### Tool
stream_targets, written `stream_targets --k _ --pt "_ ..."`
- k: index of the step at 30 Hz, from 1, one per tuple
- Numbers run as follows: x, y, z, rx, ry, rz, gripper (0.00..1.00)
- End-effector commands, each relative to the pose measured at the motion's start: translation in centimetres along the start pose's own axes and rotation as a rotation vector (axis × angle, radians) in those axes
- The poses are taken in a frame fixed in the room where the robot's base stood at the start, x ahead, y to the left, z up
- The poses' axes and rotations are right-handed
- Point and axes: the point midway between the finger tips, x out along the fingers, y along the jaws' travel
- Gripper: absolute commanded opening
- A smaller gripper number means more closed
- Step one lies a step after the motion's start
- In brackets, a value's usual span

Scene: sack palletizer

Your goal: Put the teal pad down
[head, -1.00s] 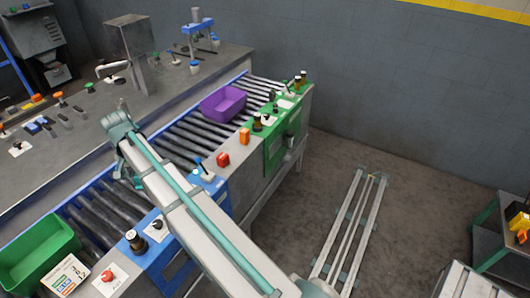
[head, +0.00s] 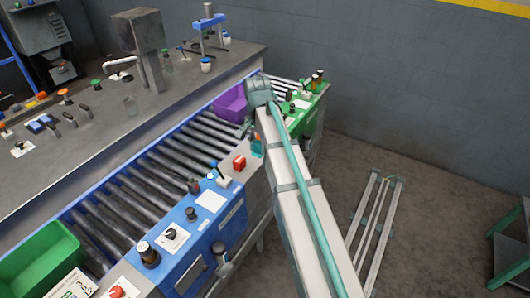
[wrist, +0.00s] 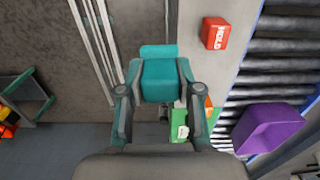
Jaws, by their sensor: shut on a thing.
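The teal pad (wrist: 158,78) is held between the fingers of my gripper (wrist: 160,92) in the wrist view, with its far edge sticking out past the fingertips. The gripper is shut on it. Below the pad, the wrist view shows the grey floor and the edge of the grey conveyor side, and I see no contact with a surface. In the head view my arm reaches over the conveyor's near side by the green panel and hides most of my gripper. A small teal patch (head: 257,147) beside the arm there may be the pad.
A purple bin (head: 231,104) sits on the roller conveyor (head: 150,180), and a green bin (head: 38,262) at its near left end. A red block (head: 239,162) stands on the conveyor's side ledge; it also shows in the wrist view (wrist: 215,33). Floor rails (head: 375,225) lie at right.

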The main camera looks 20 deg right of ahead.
Motion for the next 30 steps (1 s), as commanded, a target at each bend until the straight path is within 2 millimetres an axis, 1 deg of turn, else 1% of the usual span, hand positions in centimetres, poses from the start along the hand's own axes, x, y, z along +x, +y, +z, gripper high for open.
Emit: stream_targets --k 4,12,15,19,22,30 --pt "0.8 -2.1 -2.1 0.001 -0.002 0.002 0.00" --pt "3.5 -6.5 -6.4 0.000 -0.002 0.002 0.00" --pt "5.5 -7.4 -7.2 0.000 -0.003 0.003 0.00" --pt "7.3 -8.4 -8.2 0.000 -0.002 0.002 0.00" --pt "8.2 -8.8 -8.6 0.000 -0.001 0.001 0.00" --pt "9.5 -9.6 -9.4 0.000 -0.001 0.001 0.00"
